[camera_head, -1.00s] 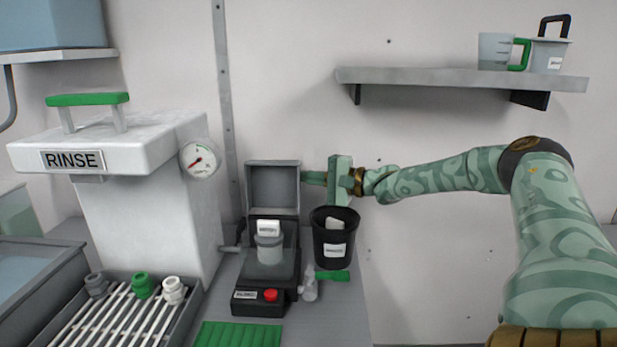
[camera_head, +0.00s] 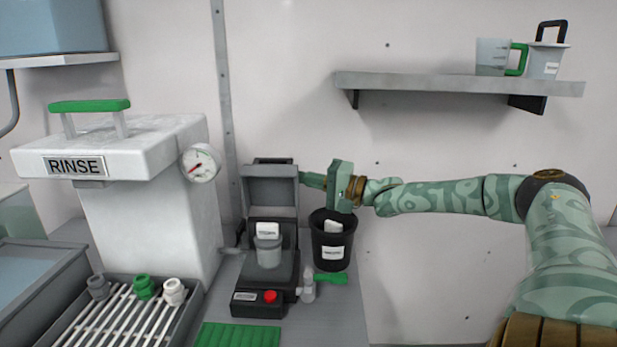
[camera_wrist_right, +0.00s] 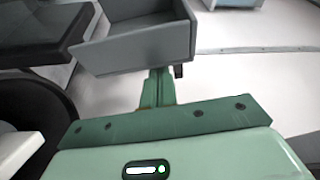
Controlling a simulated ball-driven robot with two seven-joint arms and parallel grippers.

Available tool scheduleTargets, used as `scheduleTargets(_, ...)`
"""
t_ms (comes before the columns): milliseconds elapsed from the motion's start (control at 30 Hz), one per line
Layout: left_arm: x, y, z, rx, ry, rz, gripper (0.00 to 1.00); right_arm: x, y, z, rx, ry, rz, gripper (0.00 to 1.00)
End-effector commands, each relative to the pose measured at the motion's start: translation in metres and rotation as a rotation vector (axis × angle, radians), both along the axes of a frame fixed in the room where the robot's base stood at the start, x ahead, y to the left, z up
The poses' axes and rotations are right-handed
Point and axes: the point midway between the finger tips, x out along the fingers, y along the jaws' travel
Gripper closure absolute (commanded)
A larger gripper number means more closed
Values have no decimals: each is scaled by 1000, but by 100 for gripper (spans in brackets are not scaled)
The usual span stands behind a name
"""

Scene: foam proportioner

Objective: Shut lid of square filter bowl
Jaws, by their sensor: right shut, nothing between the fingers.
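The square filter bowl (camera_head: 270,272) is a dark, boxy unit with a clear cup (camera_head: 268,252) in it, standing on the counter. Its grey square lid (camera_head: 270,190) is raised at the back and leans a little forward over the bowl. My right gripper (camera_head: 312,180) is shut and empty, its fingertips at the right rear edge of the lid. The wrist view shows the shut fingers (camera_wrist_right: 158,88) reaching to the grey lid (camera_wrist_right: 135,42); contact is hard to tell. My left gripper is not in view.
A black bin (camera_head: 331,250) stands right of the bowl, below my right gripper. A green-handled valve (camera_head: 328,278) sits at the bowl's right front. The white RINSE machine (camera_head: 150,210) is to the left. A shelf (camera_head: 455,85) hangs above my right arm.

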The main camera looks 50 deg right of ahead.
Motion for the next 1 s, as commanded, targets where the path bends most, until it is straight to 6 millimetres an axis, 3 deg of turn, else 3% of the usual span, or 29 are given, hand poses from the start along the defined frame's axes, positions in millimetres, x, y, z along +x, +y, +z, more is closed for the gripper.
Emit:
scheduleTargets(333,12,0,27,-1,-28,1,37,-20,25,11,-252,-212,-1,100)
scheduleTargets(700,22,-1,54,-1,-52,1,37,-40,50,3,-528,-427,-2,100)
scheduleTargets(867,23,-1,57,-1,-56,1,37,-48,60,-6,-655,-527,-1,100)
scheduleTargets(1000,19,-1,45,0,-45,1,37,-53,69,-19,-842,-672,1,100)
